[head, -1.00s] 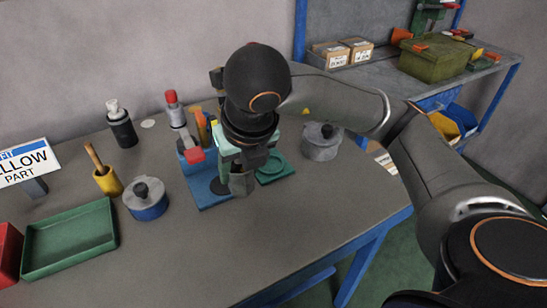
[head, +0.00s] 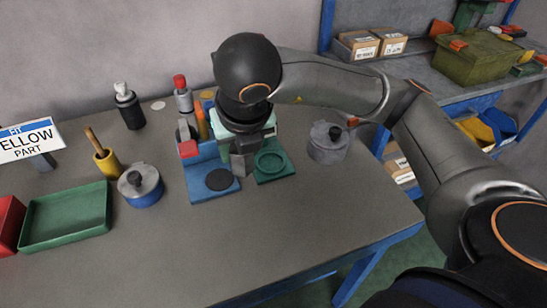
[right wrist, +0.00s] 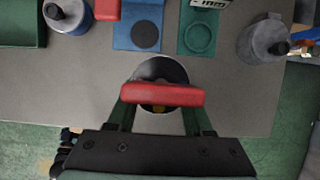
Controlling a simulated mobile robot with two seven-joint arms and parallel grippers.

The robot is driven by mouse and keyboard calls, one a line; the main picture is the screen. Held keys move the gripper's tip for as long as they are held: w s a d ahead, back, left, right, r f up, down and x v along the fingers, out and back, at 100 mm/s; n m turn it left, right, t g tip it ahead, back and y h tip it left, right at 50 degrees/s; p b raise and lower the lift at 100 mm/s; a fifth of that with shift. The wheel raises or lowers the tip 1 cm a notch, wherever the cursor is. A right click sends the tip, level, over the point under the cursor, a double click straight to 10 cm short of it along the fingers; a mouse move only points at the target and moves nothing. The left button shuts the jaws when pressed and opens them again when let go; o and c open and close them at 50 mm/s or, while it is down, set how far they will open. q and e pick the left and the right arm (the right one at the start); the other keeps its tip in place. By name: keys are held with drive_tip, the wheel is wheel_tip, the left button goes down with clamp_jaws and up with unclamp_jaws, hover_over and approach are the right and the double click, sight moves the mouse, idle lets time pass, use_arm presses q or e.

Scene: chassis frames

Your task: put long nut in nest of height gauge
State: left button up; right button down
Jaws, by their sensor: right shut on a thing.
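My right gripper (head: 241,165) hangs in front of two stands at the back of the table. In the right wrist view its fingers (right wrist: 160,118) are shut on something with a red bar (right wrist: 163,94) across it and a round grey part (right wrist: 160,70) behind. I cannot tell whether this is the long nut. The green stand (head: 282,174) has a round ring nest (head: 270,163), empty in the right wrist view (right wrist: 199,38). The blue stand (head: 205,193) beside it has a flat dark disc (head: 219,179). The gripper hides part of both uprights. My left gripper is not in view.
A blue-and-grey pot (head: 141,187), yellow cup (head: 107,163), green tray (head: 65,217) and red bin (head: 8,225) stand left. A grey pot (head: 328,143) stands right of the stands. Bottles stand behind. The front of the table is clear.

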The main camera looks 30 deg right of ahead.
drive_tip(key=w+d+f+b, duration=0.1)
drive_tip(key=w+d+f, duration=0.1)
drive_tip(key=d+f, duration=0.1)
drive_tip(key=w+d+f+b, duration=0.1)
drive_tip(key=w+d+f, duration=0.1)
drive_tip(key=d, duration=0.2)
drive_tip(key=w+d+f+b, duration=0.1)
drive_tip(key=w+d+f, duration=0.2)
drive_tip(key=shift+w+d+f, duration=0.1)
drive_tip(key=shift+d+f, duration=0.2)
drive_tip(key=shift+w+d+f, duration=0.1)
drive_tip(key=shift+f, duration=0.1)
drive_tip(key=f, duration=0.3)
drive_tip(key=shift+w+d+f, duration=0.2)
drive_tip(key=shift+d+f, duration=0.1)
drive_tip(key=shift+f, duration=0.1)
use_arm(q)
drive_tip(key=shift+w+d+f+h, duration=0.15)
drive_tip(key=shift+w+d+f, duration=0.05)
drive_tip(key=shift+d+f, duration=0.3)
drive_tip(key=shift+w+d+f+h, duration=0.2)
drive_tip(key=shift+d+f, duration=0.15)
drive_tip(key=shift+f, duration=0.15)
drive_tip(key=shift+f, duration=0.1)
